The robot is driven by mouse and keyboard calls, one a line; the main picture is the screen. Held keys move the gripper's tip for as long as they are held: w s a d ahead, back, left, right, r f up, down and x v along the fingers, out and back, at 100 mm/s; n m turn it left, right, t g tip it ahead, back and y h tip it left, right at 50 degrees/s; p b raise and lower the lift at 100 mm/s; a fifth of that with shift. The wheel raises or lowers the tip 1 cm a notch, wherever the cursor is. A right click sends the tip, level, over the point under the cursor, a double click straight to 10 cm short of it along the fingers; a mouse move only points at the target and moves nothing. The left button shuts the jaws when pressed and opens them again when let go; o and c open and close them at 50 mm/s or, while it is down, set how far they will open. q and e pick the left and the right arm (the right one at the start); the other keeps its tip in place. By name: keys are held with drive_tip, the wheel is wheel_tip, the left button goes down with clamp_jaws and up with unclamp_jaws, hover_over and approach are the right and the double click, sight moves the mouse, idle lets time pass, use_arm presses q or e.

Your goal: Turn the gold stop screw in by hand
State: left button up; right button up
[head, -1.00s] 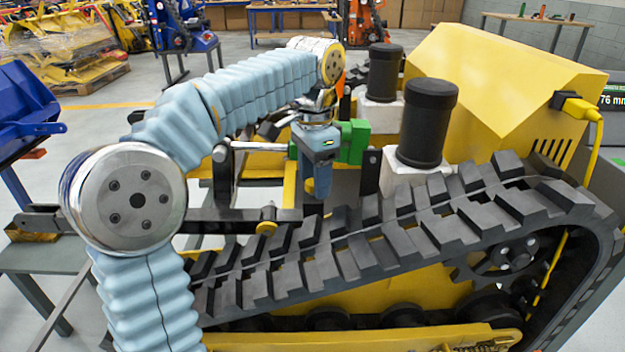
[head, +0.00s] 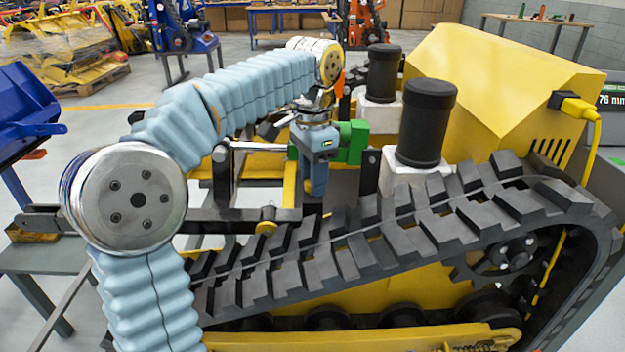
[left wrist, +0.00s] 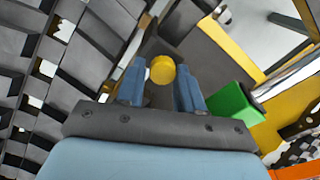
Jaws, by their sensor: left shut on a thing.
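The gold stop screw (left wrist: 162,69) shows as a round gold head between the two blue fingers of my left gripper (left wrist: 160,88) in the left wrist view. The fingers are closed on its sides. My right gripper is in neither view.
The black rubber track (head: 330,255) of the yellow carrier runs close in front of the gripper. A black cylinder (head: 427,122) on a white block stands to the right. A silver rod (head: 258,147) and a dark bar with a gold pin (head: 265,228) lie to the left.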

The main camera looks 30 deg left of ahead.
use_arm(q)
drive_tip(key=shift+a+m, duration=0.55)
drive_tip(key=shift+m, duration=0.25)
drive_tip(key=shift+c, duration=0.5)
drive_tip(key=shift+m, duration=1.1)
drive_tip(key=m, duration=0.5)
drive_tip(key=shift+w+d+f+m, duration=0.1)
drive_tip(key=shift+m, duration=0.3)
